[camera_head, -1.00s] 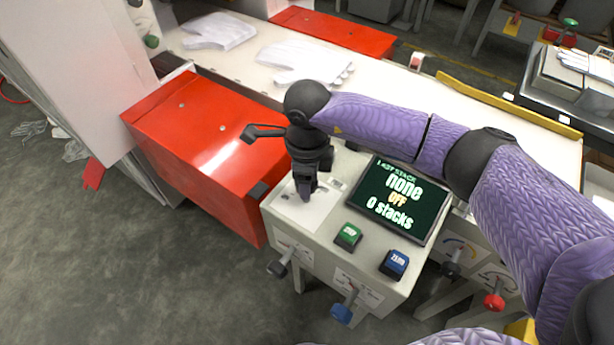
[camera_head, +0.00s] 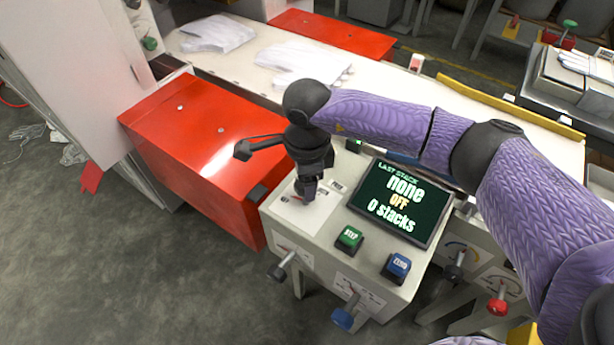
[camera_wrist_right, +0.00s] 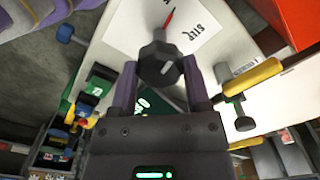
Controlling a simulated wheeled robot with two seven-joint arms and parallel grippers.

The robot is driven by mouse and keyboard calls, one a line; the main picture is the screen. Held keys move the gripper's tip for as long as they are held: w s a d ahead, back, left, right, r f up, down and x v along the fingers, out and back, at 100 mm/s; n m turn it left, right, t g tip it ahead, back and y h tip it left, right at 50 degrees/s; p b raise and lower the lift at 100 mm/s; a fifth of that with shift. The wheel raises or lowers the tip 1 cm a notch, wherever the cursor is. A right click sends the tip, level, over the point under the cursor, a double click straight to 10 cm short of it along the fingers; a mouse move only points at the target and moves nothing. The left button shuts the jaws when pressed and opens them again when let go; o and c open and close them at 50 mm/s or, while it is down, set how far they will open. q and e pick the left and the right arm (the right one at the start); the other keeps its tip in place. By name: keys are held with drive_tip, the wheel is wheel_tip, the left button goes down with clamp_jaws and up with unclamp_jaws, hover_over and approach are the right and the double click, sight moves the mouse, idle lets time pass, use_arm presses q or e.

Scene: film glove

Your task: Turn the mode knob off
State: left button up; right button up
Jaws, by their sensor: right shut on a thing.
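The mode knob (camera_wrist_right: 160,66) is a dark faceted knob with a light mark, over a white printed label (camera_wrist_right: 195,30) with a red pointer line. In the right wrist view, my right gripper (camera_wrist_right: 159,72) has one finger on each side of the knob and is shut on it. In the head view, my right gripper (camera_head: 306,188) points down onto the label on top of the pale control box (camera_head: 325,235) and hides the knob. The dark screen (camera_head: 400,205) on the box reads "LAST STACK none OFF 0 stacks". My left gripper is not in view.
A green button (camera_head: 349,238) and a blue button (camera_head: 396,266) sit in front of the screen. Levers (camera_head: 345,315) stick out from the box's front. A red cabinet (camera_head: 195,140) stands close on the left. White gloves (camera_head: 300,65) lie on the bench behind.

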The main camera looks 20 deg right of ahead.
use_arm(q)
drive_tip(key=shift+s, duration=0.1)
use_arm(e)
drive_tip(key=o, duration=1.1)
drive_tip(key=shift+c, duration=0.2)
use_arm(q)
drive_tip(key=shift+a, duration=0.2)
use_arm(e)
drive_tip(key=shift+o, duration=1.1)
use_arm(q)
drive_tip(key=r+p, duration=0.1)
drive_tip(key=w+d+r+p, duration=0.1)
drive_tip(key=p, duration=0.1)
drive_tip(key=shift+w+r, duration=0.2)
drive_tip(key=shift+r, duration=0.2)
use_arm(e)
wheel_tip(320, 180, up, 10)
